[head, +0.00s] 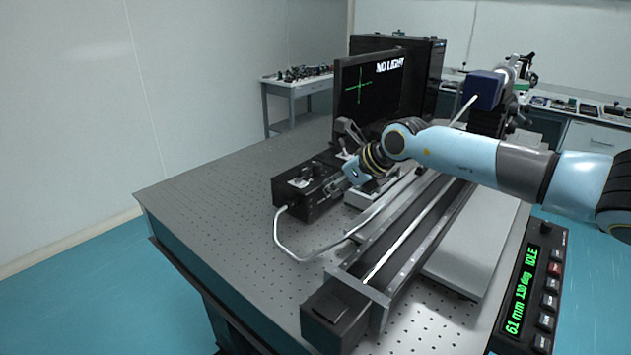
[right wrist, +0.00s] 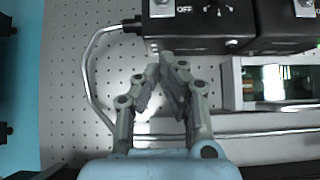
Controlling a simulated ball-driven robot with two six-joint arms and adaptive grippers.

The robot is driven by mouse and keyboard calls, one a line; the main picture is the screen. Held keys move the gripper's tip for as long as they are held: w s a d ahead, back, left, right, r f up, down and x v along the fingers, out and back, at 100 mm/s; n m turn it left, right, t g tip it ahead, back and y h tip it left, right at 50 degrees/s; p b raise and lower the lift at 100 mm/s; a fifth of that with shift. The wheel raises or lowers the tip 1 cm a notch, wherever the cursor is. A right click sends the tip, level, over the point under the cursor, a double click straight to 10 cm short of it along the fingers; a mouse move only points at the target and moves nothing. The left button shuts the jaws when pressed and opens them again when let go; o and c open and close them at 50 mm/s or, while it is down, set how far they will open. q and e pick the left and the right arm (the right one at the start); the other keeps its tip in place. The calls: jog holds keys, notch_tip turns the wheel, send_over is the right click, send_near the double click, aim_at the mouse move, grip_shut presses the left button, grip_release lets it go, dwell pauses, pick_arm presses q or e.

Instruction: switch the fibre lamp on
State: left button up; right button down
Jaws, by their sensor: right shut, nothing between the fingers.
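The fibre lamp is most likely the black box (head: 308,193) with a pale light guide curving from its near end. In the right wrist view its front (right wrist: 195,28) shows at the top, with a small metal switch (right wrist: 161,5) by an "OFF" label and a marked dial (right wrist: 218,9). My right gripper (head: 333,187) is beside the box in the head view. In the right wrist view its fingers (right wrist: 172,60) are closed together and empty, tips close to the lamp's lower edge. I cannot tell whether they touch it. My left gripper is not in view.
A second black box (right wrist: 285,25) stands right of the lamp. The light guide (right wrist: 88,75) loops around the gripper's left side. A long rail (head: 425,225) runs along the table (head: 215,190). The monitor (head: 370,95) reads "NO LIGHT". The table's left side is clear.

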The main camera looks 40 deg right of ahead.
aim_at(302, 172)
jog(key=w, duration=0.2)
jog(key=w+p, duration=0.1)
jog(key=w, duration=0.1)
jog(key=shift+a+f, duration=0.2)
jog(key=shift+w+r, duration=0.3)
jog(key=shift+w, duration=0.3)
